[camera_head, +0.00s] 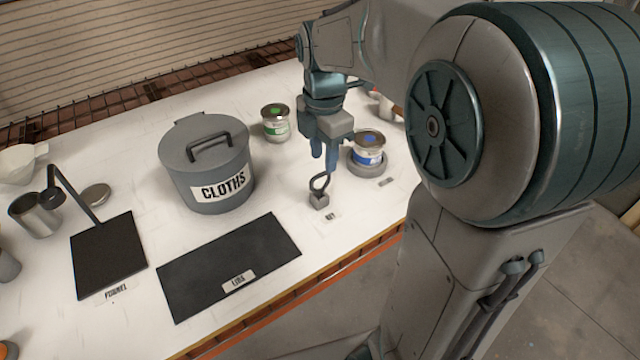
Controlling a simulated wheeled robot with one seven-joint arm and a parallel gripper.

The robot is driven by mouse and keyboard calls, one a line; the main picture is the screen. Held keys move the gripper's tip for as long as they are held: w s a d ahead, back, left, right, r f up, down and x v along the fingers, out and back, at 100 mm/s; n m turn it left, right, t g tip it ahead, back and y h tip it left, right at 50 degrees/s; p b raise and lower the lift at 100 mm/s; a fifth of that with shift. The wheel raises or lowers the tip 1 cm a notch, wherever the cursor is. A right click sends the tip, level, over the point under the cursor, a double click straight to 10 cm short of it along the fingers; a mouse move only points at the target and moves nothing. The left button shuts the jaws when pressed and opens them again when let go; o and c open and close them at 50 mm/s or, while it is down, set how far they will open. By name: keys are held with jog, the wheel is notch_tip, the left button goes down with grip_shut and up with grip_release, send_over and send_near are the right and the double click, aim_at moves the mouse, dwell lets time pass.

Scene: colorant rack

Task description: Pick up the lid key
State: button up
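The lid key (319,183) looks like a dark loop standing upright in a small grey block (319,201) near the table's front edge. A small label lies in front of the block; its print is too small to read surely. My gripper (324,164) points down just above the loop. Its two fingers show with a gap between them and nothing visible in the gap. The right finger's tip is very close to the loop's top; I cannot tell whether they touch.
A blue-labelled can (369,150) on a round grey base stands close right of my gripper. A green-labelled can (275,125) and a large grey CLOTHS bin (206,165) stand left. A black LIDS mat (200,280) lies at the front. White table is bare between bin and block.

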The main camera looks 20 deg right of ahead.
aim_at(320, 190)
jog(key=f, duration=0.8)
jog(key=shift+w+a+f+p, duration=0.1)
jog(key=shift+w+a+p, duration=0.1)
jog(key=shift+a+p, duration=0.15)
grip_shut()
